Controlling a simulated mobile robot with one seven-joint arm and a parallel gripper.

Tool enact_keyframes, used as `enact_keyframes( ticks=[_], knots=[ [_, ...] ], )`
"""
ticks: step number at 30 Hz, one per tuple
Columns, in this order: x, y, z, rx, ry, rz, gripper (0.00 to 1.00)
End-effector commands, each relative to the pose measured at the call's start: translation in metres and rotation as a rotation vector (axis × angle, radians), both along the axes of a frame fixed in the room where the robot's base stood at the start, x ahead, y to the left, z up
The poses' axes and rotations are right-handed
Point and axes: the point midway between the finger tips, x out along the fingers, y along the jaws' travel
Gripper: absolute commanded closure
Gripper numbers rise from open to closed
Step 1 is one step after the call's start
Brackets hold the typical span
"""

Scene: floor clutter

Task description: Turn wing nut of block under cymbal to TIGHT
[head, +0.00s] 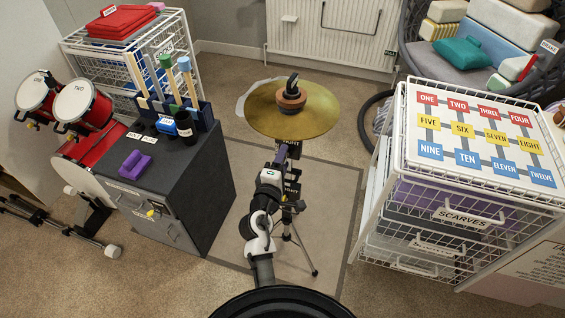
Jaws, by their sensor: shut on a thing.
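The gold cymbal (318,112) sits level on top of its stand (302,245), with a brown felt and a dark nut on top. A dark block (293,149) is on the stand just under the cymbal, with a label above it that is partly covered. A second dark labelled block (292,189) is lower on the stand. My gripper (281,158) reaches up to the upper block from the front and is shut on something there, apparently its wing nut. The wing nut is hidden by the gripper, and its angle cannot be told.
A dark cabinet (205,190) with beaters and a purple block stands left, beside red drums (83,103). A white wire drawer unit (470,222) stands right. A radiator (330,35) is behind. The beige mat (240,195) around the stand is mostly clear.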

Motion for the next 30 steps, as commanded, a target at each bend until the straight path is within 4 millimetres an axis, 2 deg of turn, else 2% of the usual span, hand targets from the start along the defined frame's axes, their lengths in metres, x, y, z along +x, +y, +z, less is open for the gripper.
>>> enact_keyframes(
  ticks=[12,13,17,30],
  knots=[
    [0.0004,-0.0001,0.0013,0.005,-0.004,0.0,0.72],
    [0.0004,-0.0001,0.0013,0.005,-0.004,0.0,0.45],
    [0.0003,-0.0001,0.001,0.004,-0.003,0.0,0.28],
    [0.0005,-0.0001,0.0003,0.004,-0.001,0.0,0.27]
  ],
)
